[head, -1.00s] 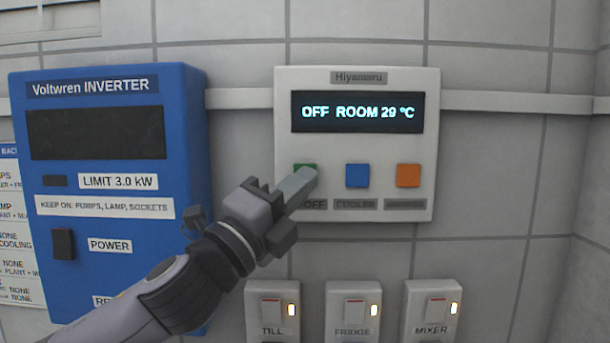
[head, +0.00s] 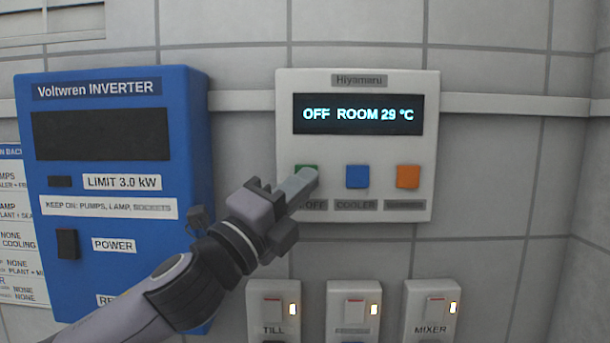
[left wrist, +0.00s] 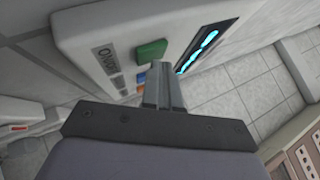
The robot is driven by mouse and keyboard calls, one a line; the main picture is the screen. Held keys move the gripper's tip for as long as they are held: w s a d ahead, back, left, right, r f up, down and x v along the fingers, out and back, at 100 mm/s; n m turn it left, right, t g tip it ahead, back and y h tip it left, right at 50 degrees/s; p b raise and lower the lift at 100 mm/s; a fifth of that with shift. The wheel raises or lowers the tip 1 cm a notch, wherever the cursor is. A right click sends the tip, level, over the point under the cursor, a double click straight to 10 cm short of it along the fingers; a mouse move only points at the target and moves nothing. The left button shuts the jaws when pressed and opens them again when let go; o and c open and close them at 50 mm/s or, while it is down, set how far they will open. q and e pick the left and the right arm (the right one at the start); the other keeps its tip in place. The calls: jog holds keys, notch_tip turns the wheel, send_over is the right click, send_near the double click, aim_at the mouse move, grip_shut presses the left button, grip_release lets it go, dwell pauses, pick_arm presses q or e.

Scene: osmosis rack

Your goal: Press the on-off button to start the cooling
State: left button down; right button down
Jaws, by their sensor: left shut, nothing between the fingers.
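The white Hiyamaru control unit (head: 355,148) is on the tiled wall, with its display (head: 358,114) reading "OFF ROOM 29 °C". The green button (head: 302,169) sits above a label ending in "OFF", mostly behind my fingers in the head view. It shows whole in the left wrist view (left wrist: 151,51). Beside it are a blue button (head: 357,176) and an orange button (head: 408,176). My left gripper (head: 304,183) is shut and empty, its fingertips in front of the green button. In the left wrist view the fingertips appear just beside it; contact cannot be told. My right gripper is not in view.
A blue Voltwren inverter (head: 190,150) hangs at left, with a dark power switch (head: 67,244). Below the unit are lit switches for till (head: 272,308), a second one (head: 353,308) and mixer (head: 432,308). The wall to the right (head: 500,180) is clear.

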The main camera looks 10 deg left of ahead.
pick_arm(q)
jog(key=shift+w+a+r, duration=0.1)
jog(key=shift+a+r, duration=0.1)
jog(key=shift+r, duration=0.15)
jog(key=shift+s+d+f, duration=0.1)
jog(key=shift+s+f, duration=0.1)
jog(key=shift+f, duration=0.15)
jog(key=shift+s+d, duration=0.1)
jog(key=s, duration=0.2)
jog(key=s+d+p, duration=0.1)
jog(key=s, duration=0.2)
jog(key=shift+f, duration=0.1)
dwell(0.8)
